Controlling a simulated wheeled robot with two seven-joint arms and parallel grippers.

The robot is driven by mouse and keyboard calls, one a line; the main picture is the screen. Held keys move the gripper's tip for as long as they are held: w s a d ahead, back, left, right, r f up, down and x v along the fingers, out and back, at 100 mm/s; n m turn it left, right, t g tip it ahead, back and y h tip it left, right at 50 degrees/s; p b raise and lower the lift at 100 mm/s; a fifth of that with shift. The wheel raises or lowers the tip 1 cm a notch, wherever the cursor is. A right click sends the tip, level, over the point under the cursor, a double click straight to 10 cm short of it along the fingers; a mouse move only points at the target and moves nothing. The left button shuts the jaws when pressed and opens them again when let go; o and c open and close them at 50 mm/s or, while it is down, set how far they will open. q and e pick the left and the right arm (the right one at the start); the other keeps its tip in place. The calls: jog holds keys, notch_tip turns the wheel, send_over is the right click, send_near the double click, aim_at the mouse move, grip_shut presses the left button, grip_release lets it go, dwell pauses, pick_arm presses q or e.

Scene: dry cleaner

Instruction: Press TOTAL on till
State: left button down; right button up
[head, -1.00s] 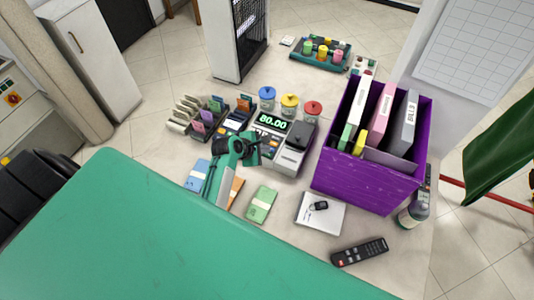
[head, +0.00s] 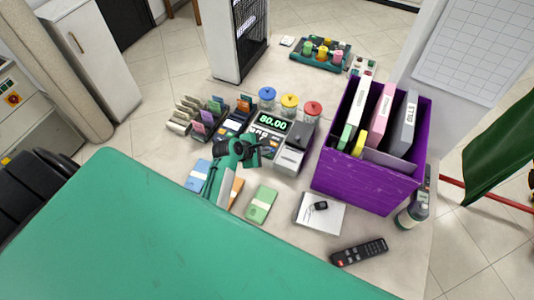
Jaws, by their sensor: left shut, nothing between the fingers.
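The till (head: 286,140) stands on the counter, a grey and dark machine with a green lit display (head: 273,121) that reads 80.00. Its printer part is on the right side. My left gripper (head: 260,147) is shut and empty, at the till's keypad on its front left. The gripper and wrist hide part of the keys, so the TOTAL key cannot be made out. I cannot tell whether the fingertips touch a key. My right gripper is not in view.
A purple box of binders (head: 363,187) stands right of the till. Jars with coloured lids (head: 289,103) stand behind it. A card rack (head: 204,115) is at left. A green pad (head: 261,204), white notepad (head: 320,221) and black remote (head: 359,252) lie in front.

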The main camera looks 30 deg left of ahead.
pick_arm(q)
jog(key=shift+f, duration=0.4)
dwell(0.8)
jog(key=shift+r, duration=0.1)
jog(key=shift+r+p, duration=0.7)
jog(key=shift+p, duration=0.45)
notch_tip(320, 180, up, 5)
jog(key=p, duration=0.6)
